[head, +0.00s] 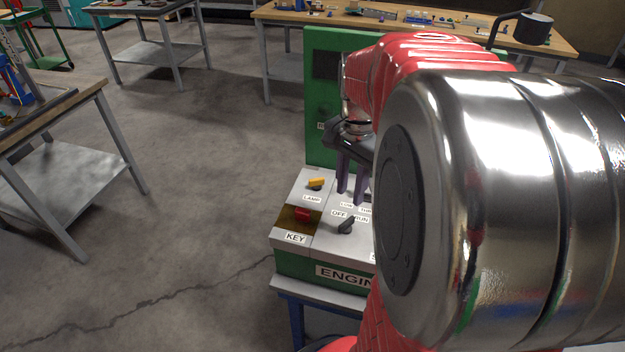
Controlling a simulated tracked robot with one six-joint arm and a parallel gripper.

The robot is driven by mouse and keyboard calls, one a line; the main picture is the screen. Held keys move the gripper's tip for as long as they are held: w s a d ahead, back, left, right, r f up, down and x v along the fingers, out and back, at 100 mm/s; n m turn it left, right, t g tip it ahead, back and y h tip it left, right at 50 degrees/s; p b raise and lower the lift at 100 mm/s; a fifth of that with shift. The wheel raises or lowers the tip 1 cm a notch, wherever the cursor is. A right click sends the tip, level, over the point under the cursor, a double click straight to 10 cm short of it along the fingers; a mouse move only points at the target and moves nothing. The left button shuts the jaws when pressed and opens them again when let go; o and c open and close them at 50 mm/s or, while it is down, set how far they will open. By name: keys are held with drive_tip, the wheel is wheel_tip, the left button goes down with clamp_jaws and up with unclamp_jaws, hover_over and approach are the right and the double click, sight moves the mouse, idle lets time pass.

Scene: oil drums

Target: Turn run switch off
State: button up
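The run switch (346,226) is a small dark knob on the grey top of a green engine panel (290,262). Labels "OFF" and "RUN" sit just above it, to its left and right. The knob looks tilted, with its upper end toward the right, the RUN side. My gripper (351,200) points down above the panel, behind the switch in the view, with its two dark fingers a little apart and nothing seen between them. I cannot tell how high the fingertips are above the panel. My arm hides the panel's right part.
On the panel's left are a yellow lamp switch (316,183) and a red key knob (302,214) on a brownish plate. A green upright board (322,100) stands behind. A workbench (60,110) is at left, with open concrete floor (190,190) between.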

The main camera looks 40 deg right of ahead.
sight(347, 221)
wheel_tip(347, 221, down, 10)
drive_tip(key=shift+r, duration=0.1)
idle(0.4)
drive_tip(key=shift+c, duration=0.5)
clamp_jaws()
